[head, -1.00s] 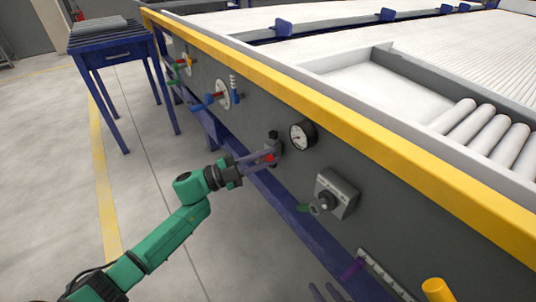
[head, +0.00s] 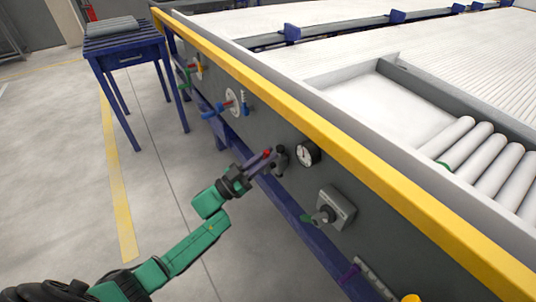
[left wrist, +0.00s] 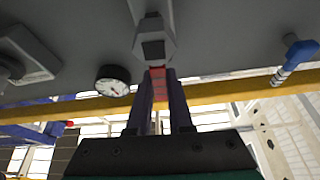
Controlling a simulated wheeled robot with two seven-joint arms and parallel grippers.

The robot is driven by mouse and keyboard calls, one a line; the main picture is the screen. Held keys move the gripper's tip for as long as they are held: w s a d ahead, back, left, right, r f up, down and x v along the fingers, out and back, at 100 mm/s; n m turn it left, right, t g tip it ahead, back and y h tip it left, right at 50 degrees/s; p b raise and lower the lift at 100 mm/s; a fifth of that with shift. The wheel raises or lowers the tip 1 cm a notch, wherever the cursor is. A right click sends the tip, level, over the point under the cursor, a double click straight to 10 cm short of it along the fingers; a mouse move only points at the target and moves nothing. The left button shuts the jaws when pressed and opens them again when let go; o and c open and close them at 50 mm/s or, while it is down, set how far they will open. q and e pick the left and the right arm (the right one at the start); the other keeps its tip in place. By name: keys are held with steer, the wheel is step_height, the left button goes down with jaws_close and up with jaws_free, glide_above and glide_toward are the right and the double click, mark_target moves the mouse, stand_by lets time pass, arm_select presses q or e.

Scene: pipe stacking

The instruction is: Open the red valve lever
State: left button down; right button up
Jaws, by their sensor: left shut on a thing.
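The red valve lever (head: 267,153) sits on a dark valve body (head: 281,158) on the grey side panel. My left gripper (head: 262,159) is shut around the lever, its purple-grey fingers on either side of it. In the left wrist view the red lever (left wrist: 157,78) shows between the two fingertips (left wrist: 158,90), just below the grey hexagonal valve fitting (left wrist: 153,40). Most of the lever is hidden by the fingers in the head view. My right gripper is not in view.
A round gauge (head: 307,153) is right of the valve, with a grey switch box (head: 336,208) farther right. A yellow rail (head: 330,132) runs above the panel. The floor below left is clear.

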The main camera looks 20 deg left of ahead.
arm_select(q)
steer(key=shift+w+a+n+t+y, duration=0.2)
steer(key=shift+n+t+y, duration=0.25)
steer(key=shift+n, duration=0.45)
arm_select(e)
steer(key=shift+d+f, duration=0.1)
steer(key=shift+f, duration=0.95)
arm_select(q)
steer(key=c, duration=0.8)
jaws_free()
steer(key=shift+s, duration=0.1)
steer(key=v, duration=1.4)
steer(key=shift+s+a+f+p, duration=0.15)
steer(key=shift+a+p, duration=0.1)
steer(key=shift+p, duration=0.15)
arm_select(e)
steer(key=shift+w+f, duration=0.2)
